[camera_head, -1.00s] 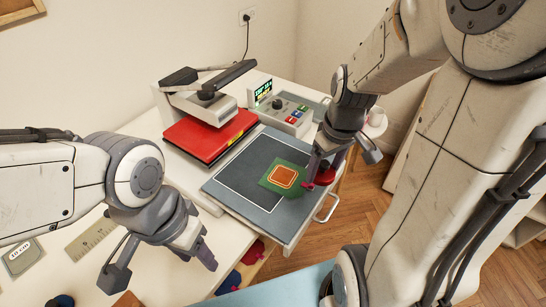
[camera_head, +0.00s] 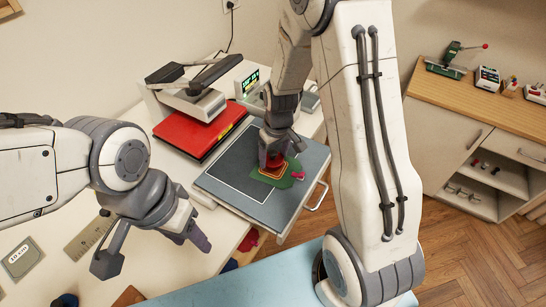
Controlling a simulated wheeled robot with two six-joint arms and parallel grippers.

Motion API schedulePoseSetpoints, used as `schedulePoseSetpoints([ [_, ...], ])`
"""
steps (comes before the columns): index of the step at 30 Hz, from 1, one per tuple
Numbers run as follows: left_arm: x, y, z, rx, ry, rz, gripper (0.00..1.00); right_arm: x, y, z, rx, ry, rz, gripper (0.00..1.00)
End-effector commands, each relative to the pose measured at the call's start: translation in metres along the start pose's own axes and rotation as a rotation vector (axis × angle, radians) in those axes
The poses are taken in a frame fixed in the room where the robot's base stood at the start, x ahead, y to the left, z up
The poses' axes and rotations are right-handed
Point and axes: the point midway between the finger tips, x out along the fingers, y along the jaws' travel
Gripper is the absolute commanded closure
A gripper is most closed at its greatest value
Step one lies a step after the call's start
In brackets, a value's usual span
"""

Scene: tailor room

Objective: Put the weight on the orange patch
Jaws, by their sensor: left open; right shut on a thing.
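The orange patch (camera_head: 268,175) lies on a green cloth piece (camera_head: 284,181) on the grey pad of the press's pull-out platen (camera_head: 235,188). My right gripper (camera_head: 273,157) points down over the patch and is shut on a dark red thing (camera_head: 272,162), which looks like the weight. The fingers hide much of it and part of the patch. I cannot tell whether it touches the patch. My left gripper (camera_head: 155,245) is open and empty, over the white table at the lower left.
A small pink thing (camera_head: 298,175) sits at the cloth's right corner. The heat press with its red plate (camera_head: 200,130) stands behind the platen. A ruler (camera_head: 90,237) and a grey card (camera_head: 22,258) lie on the table. A wooden cabinet (camera_head: 490,110) stands at the right.

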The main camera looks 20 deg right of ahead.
Motion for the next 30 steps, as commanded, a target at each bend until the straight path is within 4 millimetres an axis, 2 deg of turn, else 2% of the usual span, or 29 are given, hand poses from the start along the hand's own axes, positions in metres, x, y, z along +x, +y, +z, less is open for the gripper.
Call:
schedulePoseSetpoints([
  [5,-0.006,0.000,0.000,0.000,0.000,0.000,0.50,0.017,0.000,0.002,0.001,0.000,0.000,1.00],
  [16,-0.001,0.000,0.000,0.000,0.000,0.000,0.50,0.022,0.001,0.002,0.001,0.002,0.001,1.00],
  [17,-0.001,0.000,0.000,0.000,0.000,0.000,0.50,0.022,0.000,0.003,0.001,0.001,0.000,0.18],
  [18,-0.002,0.000,0.000,0.000,0.000,0.000,0.50,0.021,0.000,0.003,0.001,0.001,0.000,0.02],
  [19,-0.002,0.000,0.000,0.000,0.000,0.000,0.50,0.021,0.000,0.003,0.001,0.001,0.000,0.00],
  [26,-0.003,0.000,0.000,0.000,0.000,0.000,0.50,0.020,0.001,0.003,0.002,0.001,0.000,0.00],
  [30,-0.004,0.000,0.000,0.000,0.000,0.000,0.50,0.011,0.001,0.001,0.001,0.005,0.001,0.00],
])
